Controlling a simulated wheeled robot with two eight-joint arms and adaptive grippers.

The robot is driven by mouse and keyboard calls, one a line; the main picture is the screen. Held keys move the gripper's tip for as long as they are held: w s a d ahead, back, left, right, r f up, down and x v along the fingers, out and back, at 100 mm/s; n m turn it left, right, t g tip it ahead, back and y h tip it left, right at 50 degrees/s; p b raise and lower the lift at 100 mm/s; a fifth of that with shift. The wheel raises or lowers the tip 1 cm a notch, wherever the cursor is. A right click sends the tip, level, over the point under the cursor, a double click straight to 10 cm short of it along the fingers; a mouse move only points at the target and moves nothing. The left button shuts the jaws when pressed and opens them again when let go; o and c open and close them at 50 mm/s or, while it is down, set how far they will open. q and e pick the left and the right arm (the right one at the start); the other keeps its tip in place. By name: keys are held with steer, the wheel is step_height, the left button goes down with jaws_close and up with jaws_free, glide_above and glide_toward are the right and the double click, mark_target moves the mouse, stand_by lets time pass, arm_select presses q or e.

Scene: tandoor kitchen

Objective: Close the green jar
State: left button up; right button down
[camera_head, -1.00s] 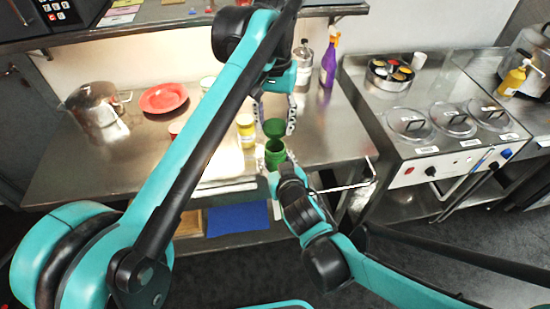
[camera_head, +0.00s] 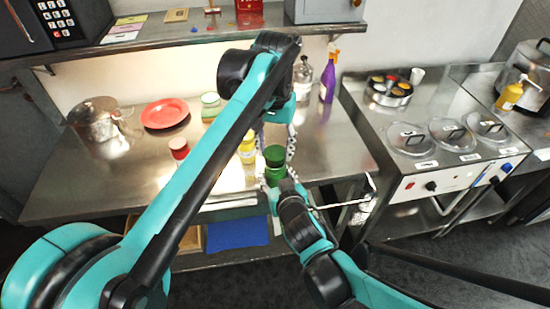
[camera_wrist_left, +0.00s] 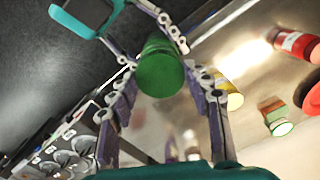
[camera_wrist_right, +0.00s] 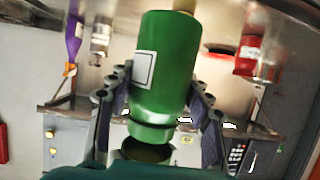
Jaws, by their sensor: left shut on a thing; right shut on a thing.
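The green jar (camera_head: 275,175) is held off the table near its front edge by my right gripper (camera_wrist_right: 155,105), whose fingers close on both sides of its body. A white label shows on the jar in the right wrist view. The green lid (camera_head: 274,154) is held right over the jar mouth by my left gripper (camera_wrist_left: 162,88), which comes from above. In the right wrist view, which looks upside down, the lid's dark underside (camera_wrist_right: 146,150) shows close to the jar's neck, with a slight gap and tilt. The head view hides the jar mouth.
A red plate (camera_head: 165,113), a pot (camera_head: 97,121) and a purple spray bottle (camera_head: 328,80) are further back. A counter with lidded wells (camera_head: 452,135) is at right.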

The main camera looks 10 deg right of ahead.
mark_target(275, 152)
arm_select(q)
steer(key=shift+f, duration=0.1)
steer(key=shift+f, duration=0.8)
steer(key=shift+f, duration=0.55)
steer(key=m, duration=0.8)
steer(key=shift+m, duration=0.4)
steer(key=m, duration=1.4)
steer(key=shift+w, duration=0.1)
steer(key=m, duration=0.5)
steer(key=shift+f, duration=0.1)
steer(key=m, duration=0.6)
